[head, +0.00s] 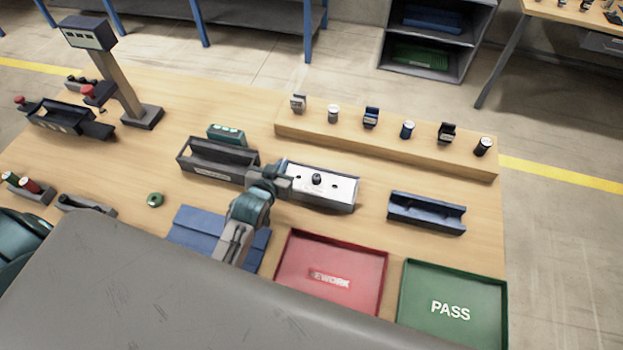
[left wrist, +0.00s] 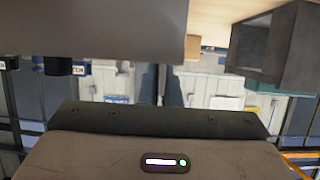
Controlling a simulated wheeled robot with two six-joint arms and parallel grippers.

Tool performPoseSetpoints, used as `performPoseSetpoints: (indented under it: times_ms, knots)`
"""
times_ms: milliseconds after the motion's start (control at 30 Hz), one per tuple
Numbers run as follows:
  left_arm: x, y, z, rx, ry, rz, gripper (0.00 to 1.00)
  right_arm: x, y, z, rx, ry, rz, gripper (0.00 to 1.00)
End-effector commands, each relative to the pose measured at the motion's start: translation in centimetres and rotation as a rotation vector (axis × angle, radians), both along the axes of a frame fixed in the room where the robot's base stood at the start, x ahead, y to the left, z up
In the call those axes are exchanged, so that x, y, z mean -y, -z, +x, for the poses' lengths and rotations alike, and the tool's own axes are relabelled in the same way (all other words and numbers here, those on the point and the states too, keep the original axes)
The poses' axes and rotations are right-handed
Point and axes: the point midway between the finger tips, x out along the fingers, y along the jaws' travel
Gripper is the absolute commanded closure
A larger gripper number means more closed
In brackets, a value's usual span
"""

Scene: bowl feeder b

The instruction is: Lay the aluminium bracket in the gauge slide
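A silver-grey bracket (head: 298,103), by its colour the aluminium one, stands at the left end of the raised wooden shelf in the head view. The dark slide (head: 60,118), which looks like the gauge slide, lies at the far left beside the gauge column with its display (head: 90,34). My left gripper (head: 281,183) is between the dark bin and the white-topped fixture, well away from bracket and slide. In the left wrist view its narrow fingers (left wrist: 161,88) show small and dark, with no bracket recognisable at them. My right gripper is not in view.
The dark bin (head: 183,160) and the white-topped fixture (head: 335,188) flank my left gripper. A red rework tray (head: 290,258), green pass tray (head: 405,290) and dark cradle (head: 427,212) lie to the right. More sample parts line the shelf (head: 390,148).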

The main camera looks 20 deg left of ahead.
Motion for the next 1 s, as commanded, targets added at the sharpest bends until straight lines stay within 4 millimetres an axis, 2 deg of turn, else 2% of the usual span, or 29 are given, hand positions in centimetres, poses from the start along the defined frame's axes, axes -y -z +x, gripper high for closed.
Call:
performPoseSetpoints:
  times_ms: [467,900,1000]
  knots:
    - [0.0,-0.4,0.0,0.004,0.0,0.0,1.0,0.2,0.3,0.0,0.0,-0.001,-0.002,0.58]
    - [0.0,-3.4,0.1,0.004,0.0,0.0,1.0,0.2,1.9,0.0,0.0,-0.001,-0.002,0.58]
    - [-0.4,-3.4,-0.8,0.001,0.0,0.003,1.0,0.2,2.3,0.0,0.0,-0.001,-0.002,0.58]
